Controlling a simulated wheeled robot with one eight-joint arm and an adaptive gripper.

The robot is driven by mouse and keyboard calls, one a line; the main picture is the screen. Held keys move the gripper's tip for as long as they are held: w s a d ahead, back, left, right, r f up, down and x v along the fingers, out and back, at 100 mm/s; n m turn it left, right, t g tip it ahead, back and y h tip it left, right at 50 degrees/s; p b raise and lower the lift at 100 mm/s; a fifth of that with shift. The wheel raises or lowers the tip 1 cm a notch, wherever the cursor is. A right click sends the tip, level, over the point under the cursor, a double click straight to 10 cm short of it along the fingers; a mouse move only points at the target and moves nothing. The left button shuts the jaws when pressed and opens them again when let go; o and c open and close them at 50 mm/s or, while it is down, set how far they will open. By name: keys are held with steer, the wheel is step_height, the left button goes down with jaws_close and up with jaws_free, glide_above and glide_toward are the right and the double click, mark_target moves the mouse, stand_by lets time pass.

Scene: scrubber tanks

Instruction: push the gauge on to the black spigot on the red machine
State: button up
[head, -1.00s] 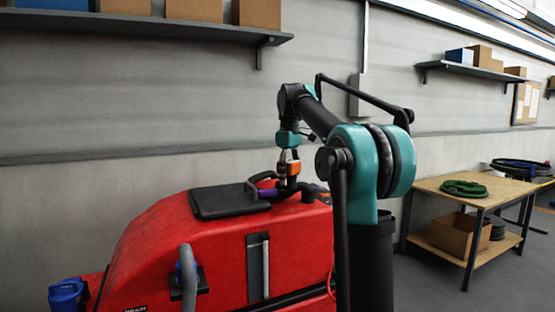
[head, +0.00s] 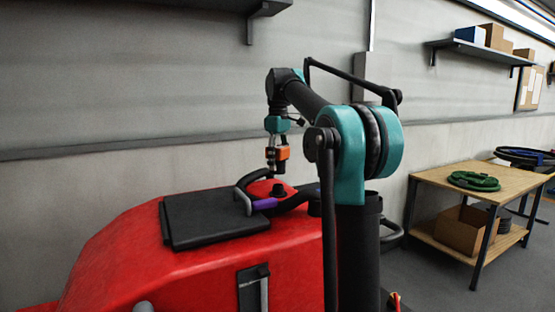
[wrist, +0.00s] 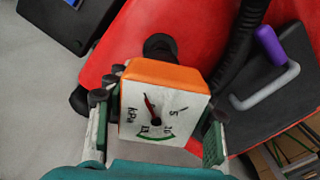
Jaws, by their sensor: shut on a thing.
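The gauge (wrist: 155,108) is an orange box with a white kPa dial face, and its orange side shows in the head view (head: 282,153). My gripper (wrist: 158,110) is shut on it, one finger on each side; the gripper also shows in the head view (head: 277,162). The black spigot (head: 278,189) stands upright on top of the red machine (head: 200,262). In the head view the gauge is above the spigot with a visible gap. In the wrist view the spigot (wrist: 160,45) shows just beyond the gauge's upper edge, partly hidden by it.
A black pad (head: 205,219) lies on the machine beside the spigot. A grey bent handle with a purple grip (head: 264,203) and a black hose (wrist: 238,45) are close by. A wooden table with a green coil (head: 473,181) stands at right.

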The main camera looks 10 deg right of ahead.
mark_target(279, 185)
steer(key=shift+f, duration=2.15)
steer(key=shift+s+f, duration=0.1)
steer(key=shift+f, duration=0.6)
steer(key=shift+f, duration=0.35)
steer(key=shift+f, duration=0.35)
steer(key=shift+f, duration=0.1)
steer(key=o, duration=1.2)
steer(key=shift+o, duration=0.9)
steer(key=shift+r, duration=4.25)
